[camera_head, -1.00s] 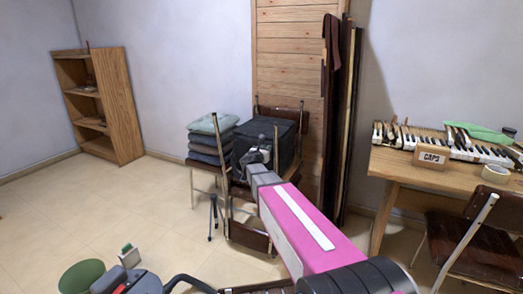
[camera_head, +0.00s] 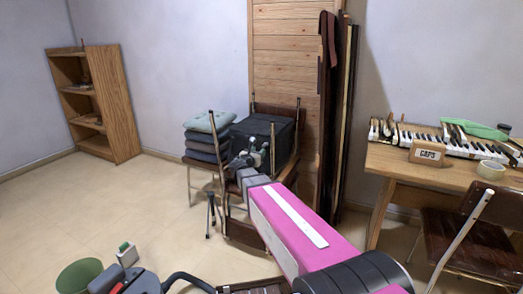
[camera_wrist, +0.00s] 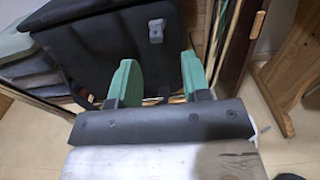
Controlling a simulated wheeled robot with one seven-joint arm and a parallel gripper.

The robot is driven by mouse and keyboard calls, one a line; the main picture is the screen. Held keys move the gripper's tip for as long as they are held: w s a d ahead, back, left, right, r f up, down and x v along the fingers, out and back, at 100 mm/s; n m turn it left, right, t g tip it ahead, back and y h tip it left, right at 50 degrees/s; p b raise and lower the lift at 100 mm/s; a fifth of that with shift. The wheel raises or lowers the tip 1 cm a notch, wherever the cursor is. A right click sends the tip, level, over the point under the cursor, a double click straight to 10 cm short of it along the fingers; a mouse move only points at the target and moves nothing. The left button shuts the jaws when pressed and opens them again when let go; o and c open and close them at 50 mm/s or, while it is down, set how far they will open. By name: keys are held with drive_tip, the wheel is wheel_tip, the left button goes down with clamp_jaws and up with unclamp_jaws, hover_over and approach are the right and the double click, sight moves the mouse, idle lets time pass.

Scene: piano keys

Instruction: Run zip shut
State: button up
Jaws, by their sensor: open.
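A black soft case (camera_head: 262,132) stands on a chair against the wall. In the wrist view the case (camera_wrist: 100,45) fills the upper left, with a small grey tab or clasp (camera_wrist: 156,30) on its front face. I cannot tell whether this is the zip pull, and no zip line shows clearly. My gripper (camera_wrist: 158,77) has its two green fingers spread wide with nothing between them. The fingers point at the lower front of the case, below the grey tab. In the head view my gripper (camera_head: 254,158) is at the front of the case; contact cannot be told.
Folded cushions (camera_head: 208,137) are stacked left of the case. Wooden boards (camera_head: 338,110) lean on the right. A table (camera_head: 400,165) bears piano keys, a CAPS box (camera_head: 427,153) and tape (camera_head: 490,170). The left floor is clear.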

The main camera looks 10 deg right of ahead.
drive_tip(key=shift+v, duration=2.1)
drive_tip(key=s+d+f+m+g+y, duration=0.2)
drive_tip(key=s+d+f+m+g, duration=0.65)
drive_tip(key=s+f+m, duration=0.5)
drive_tip(key=s+a+f+m+g+y, duration=0.3)
drive_tip(key=s+m+y, duration=0.1)
drive_tip(key=m, duration=0.3)
drive_tip(key=s+a+f+m+g+y, duration=0.2)
drive_tip(key=s+f+m+g+y, duration=0.1)
drive_tip(key=s+m, duration=0.4)
drive_tip(key=shift+s+a+f+m+y, duration=0.25)
drive_tip(key=shift+a+m+y, duration=0.1)
drive_tip(key=shift+m+y, duration=0.4)
